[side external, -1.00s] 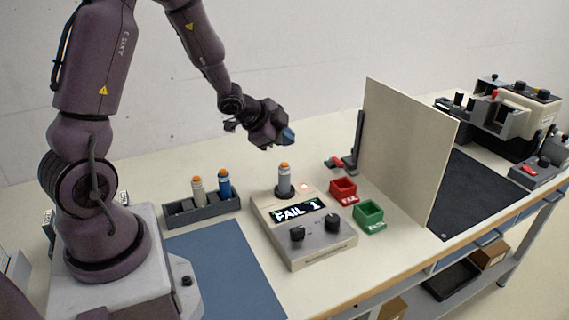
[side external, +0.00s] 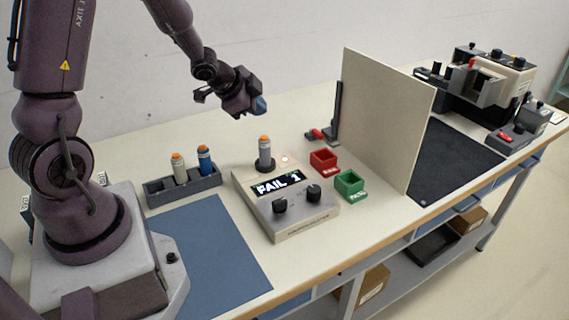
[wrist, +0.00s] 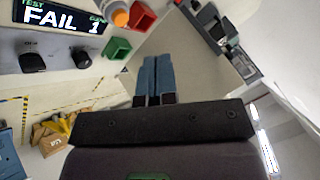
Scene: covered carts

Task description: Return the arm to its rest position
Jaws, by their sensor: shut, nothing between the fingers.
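My gripper (side external: 260,106) hangs in the air above and behind the tester box. Its blue fingers also show in the wrist view (wrist: 157,72), pressed together with nothing between them. The tester (side external: 285,209) is a beige and grey box with two black knobs, and its display reads "FAIL 1". A grey cylinder with an orange top (side external: 265,151) stands upright in the tester's round socket, apart from my gripper. The tester's display (wrist: 52,22) and the orange top (wrist: 121,18) also show in the wrist view.
A dark rack (side external: 184,187) holds a grey and a blue cylinder with orange tops. A red bin (side external: 323,161) and a green bin (side external: 350,185) sit right of the tester. A tall beige panel (side external: 385,120) stands beyond them. A blue mat (side external: 212,250) lies clear in front.

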